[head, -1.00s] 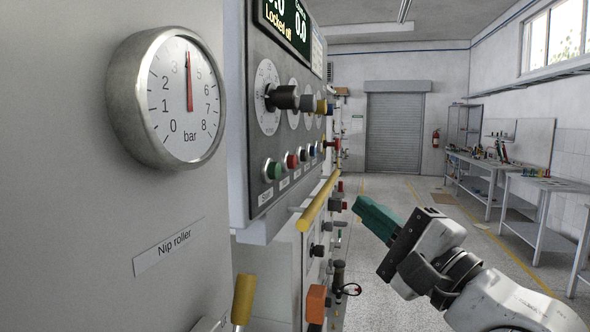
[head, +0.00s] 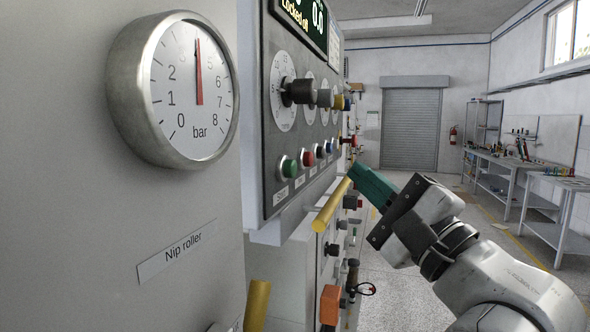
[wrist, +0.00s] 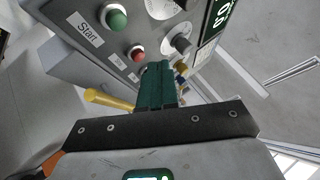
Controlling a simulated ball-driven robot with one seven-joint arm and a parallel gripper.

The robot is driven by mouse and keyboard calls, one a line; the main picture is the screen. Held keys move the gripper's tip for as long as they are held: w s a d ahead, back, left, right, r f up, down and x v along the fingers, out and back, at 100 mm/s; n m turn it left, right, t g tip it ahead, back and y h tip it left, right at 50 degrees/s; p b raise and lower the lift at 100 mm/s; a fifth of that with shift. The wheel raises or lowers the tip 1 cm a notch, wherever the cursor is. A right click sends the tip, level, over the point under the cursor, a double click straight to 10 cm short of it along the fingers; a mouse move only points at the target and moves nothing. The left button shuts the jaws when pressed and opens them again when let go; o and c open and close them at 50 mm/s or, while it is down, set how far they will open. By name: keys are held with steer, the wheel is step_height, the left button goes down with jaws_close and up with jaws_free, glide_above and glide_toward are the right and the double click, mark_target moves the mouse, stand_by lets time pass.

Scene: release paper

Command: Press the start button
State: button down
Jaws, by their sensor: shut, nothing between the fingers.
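The green start button (head: 289,168) is the leftmost of a row on the grey control panel (head: 272,120). In the wrist view the green button (wrist: 114,18) stands at the upper left, beside a label reading "Start" (wrist: 86,28). My gripper (head: 355,168) has green fingers, shut and empty. It is to the right of the start button and apart from it in the head view. In the wrist view my gripper (wrist: 157,70) points toward the panel, below and right of the green button.
A red button (head: 308,158) is next to the green one, with more buttons beyond. Black dial knobs (head: 299,91) stick out above. A yellow bar (head: 332,205) juts out below the panel. A "Nip roller" gauge (head: 187,90) is on the left. Workbenches (head: 510,175) stand at right.

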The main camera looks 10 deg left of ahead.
mark_target(290, 169)
steer(key=shift+w+a+p, duration=0.2)
steer(key=shift+a, duration=0.7)
steer(key=shift+w+a+p, duration=0.15)
steer(key=shift+a, duration=0.8)
steer(key=shift+w+a+p, duration=0.2)
steer(key=shift+a, duration=0.7)
steer(key=shift+a, duration=0.1)
steer(key=shift+a+p, duration=0.35)
steer(key=shift+p, duration=0.1)
steer(key=shift+w+a+p, duration=0.15)
steer(key=shift+a+p, duration=0.15)
steer(key=shift+a, duration=0.15)
stand_by(0.7)
steer(key=shift+d, duration=0.1)
steer(key=shift+s+d, duration=0.2)
steer(key=shift+d, duration=0.55)
